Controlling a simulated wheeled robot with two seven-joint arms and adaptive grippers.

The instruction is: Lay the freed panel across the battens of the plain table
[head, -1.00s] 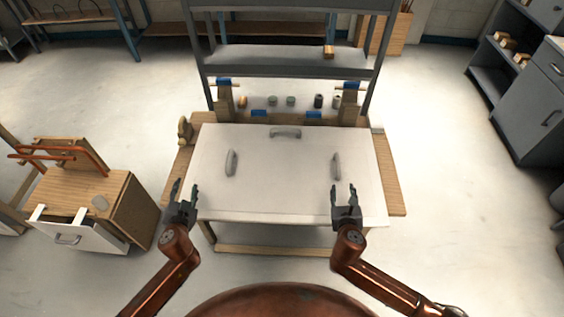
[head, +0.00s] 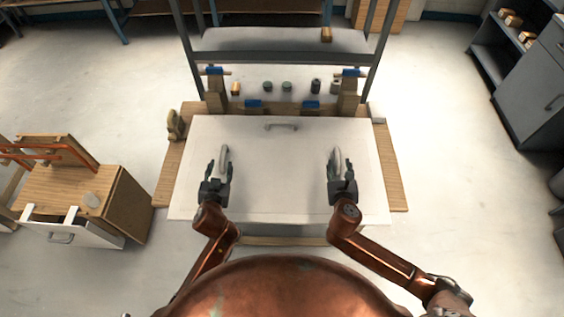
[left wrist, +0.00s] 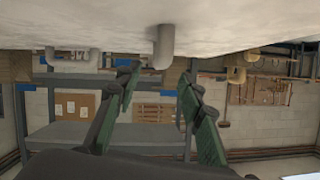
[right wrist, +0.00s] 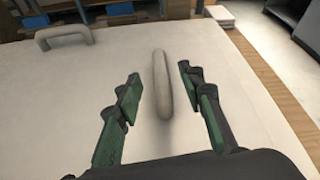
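The white panel (head: 280,175) lies flat on a wooden table (head: 393,165) and covers most of its top. It has a left handle (head: 224,157), a right handle (head: 336,158) and a back handle (head: 281,126). My left gripper (head: 217,168) is open at the left handle; in the left wrist view that handle (left wrist: 163,45) shows between and beyond the fingertips. My right gripper (head: 342,168) is open at the right handle; in the right wrist view its fingers stand apart on either side of that handle (right wrist: 161,85). No battens show.
Wooden posts with blue parts (head: 215,72) and several small fittings (head: 287,86) stand behind the panel, under a grey rack (head: 290,58). A wooden cabinet (head: 85,190) with orange pipe stands at the left. Grey shelving (head: 530,90) is at the right. Floor on both sides is open.

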